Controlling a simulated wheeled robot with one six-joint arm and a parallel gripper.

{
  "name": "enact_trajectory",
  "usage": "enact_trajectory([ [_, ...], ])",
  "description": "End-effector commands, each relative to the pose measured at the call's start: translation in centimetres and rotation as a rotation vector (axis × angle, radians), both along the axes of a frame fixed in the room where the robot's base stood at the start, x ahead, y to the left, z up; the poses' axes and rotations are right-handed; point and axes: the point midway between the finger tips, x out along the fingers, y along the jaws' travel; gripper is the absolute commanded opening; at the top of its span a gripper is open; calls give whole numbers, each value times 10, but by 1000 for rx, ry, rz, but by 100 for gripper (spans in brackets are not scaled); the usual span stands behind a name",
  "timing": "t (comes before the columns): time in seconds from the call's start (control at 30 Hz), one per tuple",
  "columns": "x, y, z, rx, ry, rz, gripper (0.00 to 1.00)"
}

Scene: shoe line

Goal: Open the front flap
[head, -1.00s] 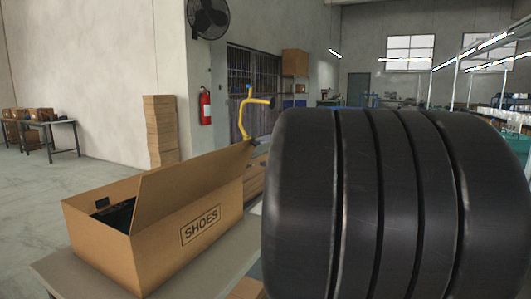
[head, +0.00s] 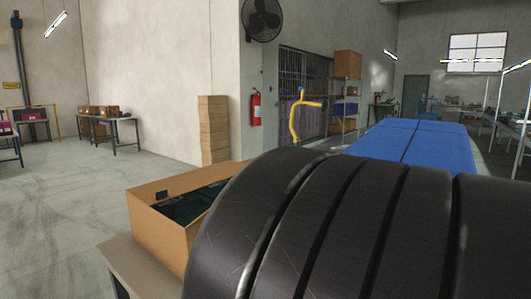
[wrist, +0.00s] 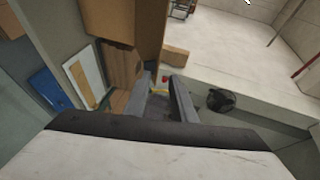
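The brown cardboard shoe box (head: 160,222) sits on a grey table at the lower left of the head view. Its top is open on the visible side and dark green-black contents show inside. The front flap is not clearly visible; my large black arm link covers the box's right and front part. In the wrist view, the two dark fingers of my gripper (wrist: 162,92) stand apart with a gap between them and nothing visibly held. The gripper does not show in the head view, so its distance from the flap cannot be told.
The grey table edge (head: 128,268) shows under the box. A blue surface (head: 410,142) lies beyond my arm. Stacked cartons (head: 213,130), a fire extinguisher (head: 256,108) and a fan (head: 262,20) are farther back.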

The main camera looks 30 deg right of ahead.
Motion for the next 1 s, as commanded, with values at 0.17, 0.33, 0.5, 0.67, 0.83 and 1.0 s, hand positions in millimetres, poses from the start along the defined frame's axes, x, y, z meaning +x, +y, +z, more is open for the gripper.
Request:
enact_trajectory([
  [0.17,-21,0,6,-2,-2,-3,23],
  [0.33,-39,2,10,-2,-1,-4,23],
  [0.5,-54,2,13,-2,-2,-4,23],
  [0.67,-62,3,15,-2,-2,-3,23],
  [0.83,-65,4,16,-1,-3,0,23],
  [1.0,-65,4,16,-1,-3,0,23],
])
